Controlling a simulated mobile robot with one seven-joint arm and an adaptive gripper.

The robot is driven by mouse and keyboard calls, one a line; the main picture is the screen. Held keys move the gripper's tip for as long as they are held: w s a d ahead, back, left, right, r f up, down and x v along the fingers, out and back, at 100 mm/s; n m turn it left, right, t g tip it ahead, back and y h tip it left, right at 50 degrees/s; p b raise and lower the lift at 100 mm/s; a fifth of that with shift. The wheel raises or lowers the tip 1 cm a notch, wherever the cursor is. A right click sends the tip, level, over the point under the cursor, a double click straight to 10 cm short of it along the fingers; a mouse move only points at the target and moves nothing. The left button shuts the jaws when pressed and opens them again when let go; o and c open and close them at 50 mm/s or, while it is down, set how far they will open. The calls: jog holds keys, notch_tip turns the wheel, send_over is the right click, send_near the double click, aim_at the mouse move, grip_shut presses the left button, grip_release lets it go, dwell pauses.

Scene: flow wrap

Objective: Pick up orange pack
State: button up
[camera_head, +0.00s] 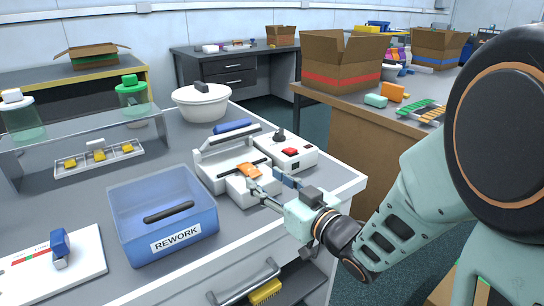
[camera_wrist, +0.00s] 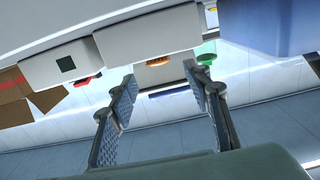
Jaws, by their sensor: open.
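A small orange pack (camera_head: 250,170) lies on the white sealing machine (camera_head: 213,170) on the grey bench. An orange strip, likely the same pack, also shows in the wrist view (camera_wrist: 155,61), ahead of and between my fingers. My gripper (camera_head: 270,185) is open and empty, just in front of the machine, with its fingers pointing toward the pack and apart from it. The open fingers also frame a gap in the wrist view (camera_wrist: 163,80). The pack's underside is hidden.
A blue REWORK bin (camera_head: 163,215) with a dark object inside stands left of the machine. A white control box (camera_head: 285,150) with a red button is beside it. A white pot (camera_head: 201,102) stands behind. Another orange block (camera_head: 392,92) is on the back right table.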

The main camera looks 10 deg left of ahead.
aim_at(254, 172)
jog(key=shift+p+x, duration=0.45)
jog(key=shift+x, duration=2.55)
jog(key=shift+w+f, duration=0.1)
jog(key=shift+f, duration=0.05)
jog(key=c, duration=1)
